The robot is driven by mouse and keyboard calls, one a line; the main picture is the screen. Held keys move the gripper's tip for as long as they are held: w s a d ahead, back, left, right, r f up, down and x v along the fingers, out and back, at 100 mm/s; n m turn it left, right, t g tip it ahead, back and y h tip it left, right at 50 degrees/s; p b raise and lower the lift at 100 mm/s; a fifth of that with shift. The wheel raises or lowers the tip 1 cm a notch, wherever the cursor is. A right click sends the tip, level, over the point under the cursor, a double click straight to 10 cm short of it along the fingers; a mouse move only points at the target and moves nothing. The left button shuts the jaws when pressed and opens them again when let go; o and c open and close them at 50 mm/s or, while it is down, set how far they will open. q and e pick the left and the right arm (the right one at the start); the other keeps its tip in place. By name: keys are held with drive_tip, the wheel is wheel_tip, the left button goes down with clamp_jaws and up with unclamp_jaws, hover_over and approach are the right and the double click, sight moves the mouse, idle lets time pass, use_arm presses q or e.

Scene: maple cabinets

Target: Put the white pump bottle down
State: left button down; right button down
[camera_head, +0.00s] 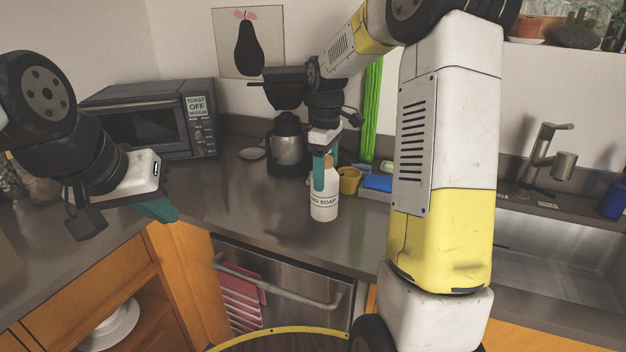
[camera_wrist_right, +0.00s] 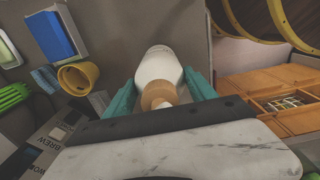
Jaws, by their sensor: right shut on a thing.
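The white pump bottle (camera_head: 324,207), with a dark text label, is upright over the counter (camera_head: 262,205) near its front edge. I cannot tell whether its base touches the counter. My right gripper (camera_head: 325,172) points down with its teal fingers shut around the bottle's upper part. In the right wrist view the bottle (camera_wrist_right: 158,66) sits between the two fingers (camera_wrist_right: 162,88), with its tan neck toward the camera. My left gripper (camera_head: 155,209) is at the left over the counter, away from the bottle, and whether its fingers are open is unclear.
Behind the bottle stand a coffee maker (camera_head: 287,146), a yellow cup (camera_head: 348,181) and a blue sponge (camera_head: 378,182). A toaster oven (camera_head: 150,120) is at the back left, and the sink (camera_head: 560,262) is at the right. Counter left of the bottle is clear.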

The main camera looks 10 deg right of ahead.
drive_tip(key=shift+w+f, duration=0.1)
drive_tip(key=shift+f, duration=1.8)
drive_tip(key=shift+c, duration=1.4)
unclamp_jaws()
wheel_tip(320, 180, up, 12)
drive_tip(key=shift+r, duration=0.15)
drive_tip(key=s+a+r+m+t+y, duration=0.1)
drive_tip(key=s+m+t, duration=0.5)
drive_tip(key=s, duration=1.8)
drive_tip(key=a+m+y, duration=0.1)
drive_tip(key=m, duration=0.3)
drive_tip(key=shift+a+m, duration=0.3)
drive_tip(key=shift+a, duration=0.05)
